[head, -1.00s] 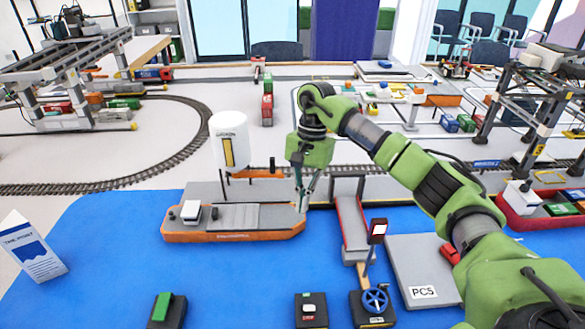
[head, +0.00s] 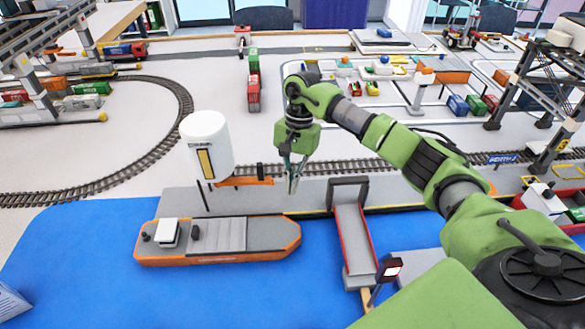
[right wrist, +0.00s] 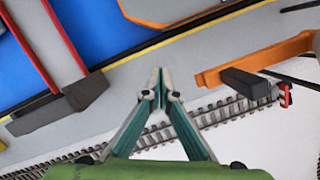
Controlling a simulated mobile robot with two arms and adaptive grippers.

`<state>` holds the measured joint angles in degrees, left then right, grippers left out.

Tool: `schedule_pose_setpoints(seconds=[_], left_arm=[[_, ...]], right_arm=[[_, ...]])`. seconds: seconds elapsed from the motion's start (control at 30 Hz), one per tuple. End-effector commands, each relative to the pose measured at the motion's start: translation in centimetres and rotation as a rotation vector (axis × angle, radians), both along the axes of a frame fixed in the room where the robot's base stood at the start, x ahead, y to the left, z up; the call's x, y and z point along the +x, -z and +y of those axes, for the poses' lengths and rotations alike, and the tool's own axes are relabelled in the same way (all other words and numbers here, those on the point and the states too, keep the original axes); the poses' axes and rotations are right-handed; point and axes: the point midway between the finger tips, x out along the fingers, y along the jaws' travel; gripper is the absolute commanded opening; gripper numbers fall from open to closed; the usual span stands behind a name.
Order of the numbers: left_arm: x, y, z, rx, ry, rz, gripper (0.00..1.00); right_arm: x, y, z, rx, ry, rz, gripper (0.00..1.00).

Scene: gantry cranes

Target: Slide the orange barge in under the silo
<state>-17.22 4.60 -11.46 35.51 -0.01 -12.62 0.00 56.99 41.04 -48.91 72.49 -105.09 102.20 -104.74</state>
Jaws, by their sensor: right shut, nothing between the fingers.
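The orange barge (head: 282,238) lies on the blue water alongside the grey quay, its pointed bow to the right. It has a grey deck and a small white cabin near the left end. Part of its orange hull (right wrist: 165,8) shows at the top of the right wrist view. The white silo (head: 206,145) stands on thin legs behind the barge, with an orange arm (head: 243,181) at its foot. My right gripper (head: 293,190) is shut and empty, pointing down over the quay, behind the bow and apart from the barge. My left gripper is not in view.
A red-sided ramp (head: 353,235) stands right of the bow, with a small signal post (head: 389,268) beside it. The railway track (head: 345,166) runs behind the quay (head: 325,195). Open blue water (head: 200,295) lies in front of the barge.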

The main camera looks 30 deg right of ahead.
Motion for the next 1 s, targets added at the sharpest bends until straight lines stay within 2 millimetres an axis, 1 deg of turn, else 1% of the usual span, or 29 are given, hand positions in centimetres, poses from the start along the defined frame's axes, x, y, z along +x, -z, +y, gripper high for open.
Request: schedule_pose_setpoints(seconds=[0.03, 0.17, 0.23, 0.3, 0.43, 0.6, 0.87, 1.0], left_arm=[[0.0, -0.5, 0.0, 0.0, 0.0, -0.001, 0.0], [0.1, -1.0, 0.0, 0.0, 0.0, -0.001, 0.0], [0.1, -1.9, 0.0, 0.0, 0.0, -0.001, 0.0], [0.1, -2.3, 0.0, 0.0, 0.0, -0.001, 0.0], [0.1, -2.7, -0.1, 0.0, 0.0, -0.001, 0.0], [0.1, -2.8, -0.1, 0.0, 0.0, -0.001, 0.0], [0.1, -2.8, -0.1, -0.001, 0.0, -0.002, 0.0], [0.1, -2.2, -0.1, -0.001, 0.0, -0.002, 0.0]], right_arm=[[-0.3, 1.0, 0.3, 0.002, -0.002, 0.006, 0.0], [-0.7, 3.6, 0.8, 0.0, 0.0, 0.004, 0.0], [-1.4, 3.2, 1.8, 0.002, -0.005, 0.002, 0.0], [-2.1, 3.3, 2.6, 0.002, -0.004, 0.002, 0.0], [-2.7, 3.4, 3.5, 0.0, -0.002, 0.001, 0.0], [-3.0, 3.5, 3.9, 0.001, 0.0, 0.001, 0.0], [-3.0, 3.5, 3.9, 0.0, 0.0, 0.0, 0.0], [-3.4, 3.7, 4.5, -0.001, -0.003, -0.003, 0.0]])
